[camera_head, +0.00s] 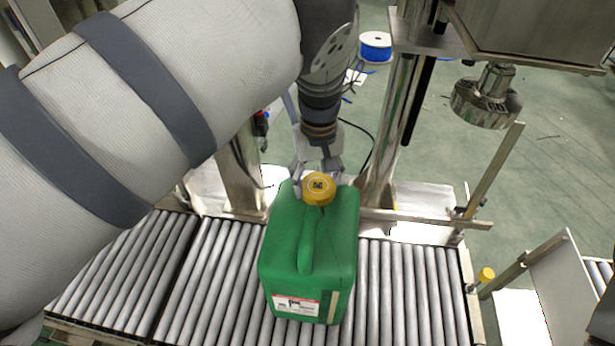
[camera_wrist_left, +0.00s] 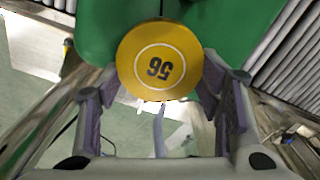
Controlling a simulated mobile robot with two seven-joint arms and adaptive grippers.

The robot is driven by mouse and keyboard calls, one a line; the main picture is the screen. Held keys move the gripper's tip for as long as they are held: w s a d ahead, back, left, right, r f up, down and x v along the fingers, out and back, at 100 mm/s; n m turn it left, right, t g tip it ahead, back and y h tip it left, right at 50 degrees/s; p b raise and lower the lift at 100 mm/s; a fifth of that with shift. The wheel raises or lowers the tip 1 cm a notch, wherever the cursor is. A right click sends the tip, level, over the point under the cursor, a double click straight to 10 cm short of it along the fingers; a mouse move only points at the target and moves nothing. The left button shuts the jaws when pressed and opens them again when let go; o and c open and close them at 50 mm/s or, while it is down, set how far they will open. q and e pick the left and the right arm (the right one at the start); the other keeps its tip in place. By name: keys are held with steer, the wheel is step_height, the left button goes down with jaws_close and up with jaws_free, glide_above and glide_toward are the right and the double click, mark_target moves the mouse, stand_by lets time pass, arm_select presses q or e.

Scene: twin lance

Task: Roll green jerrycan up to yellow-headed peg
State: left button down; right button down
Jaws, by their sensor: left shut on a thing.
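The green jerrycan (camera_head: 308,255) stands upright on the roller conveyor, with a white and red label low on its near side. Its yellow cap (camera_head: 319,188) is at the top far end. The cap, marked 56, also shows large in the left wrist view (camera_wrist_left: 160,60), with green can body behind it. My left gripper (camera_head: 318,178) reaches down from behind and is shut on the cap, one finger on each side. The yellow-headed peg (camera_head: 486,275) stands at the conveyor's right end, well apart from the can. My right gripper is not in view.
The roller conveyor (camera_head: 405,290) has bare rollers between the can and the peg. A steel rail and post stand along its far side. A round steel head (camera_head: 486,100) hangs at upper right. A blue-and-white spool (camera_head: 375,47) lies on the floor behind.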

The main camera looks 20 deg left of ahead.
mark_target(334, 185)
arm_select(q)
steer(key=shift+w+d+f, duration=0.1)
steer(key=shift+w+d, duration=0.1)
steer(key=shift+d, duration=0.7)
steer(key=shift+w+d+f, duration=0.1)
steer(key=shift+w+d, duration=0.05)
steer(key=shift+d, duration=0.75)
steer(key=shift+w+d+b, duration=0.2)
steer(key=shift+d+b, duration=0.1)
steer(key=shift+d, duration=0.75)
steer(key=shift+w+d+b, duration=0.2)
steer(key=shift+d+b, duration=0.05)
steer(key=shift+d, duration=0.8)
steer(key=shift+w+d, duration=0.2)
steer(key=shift+d, duration=0.7)
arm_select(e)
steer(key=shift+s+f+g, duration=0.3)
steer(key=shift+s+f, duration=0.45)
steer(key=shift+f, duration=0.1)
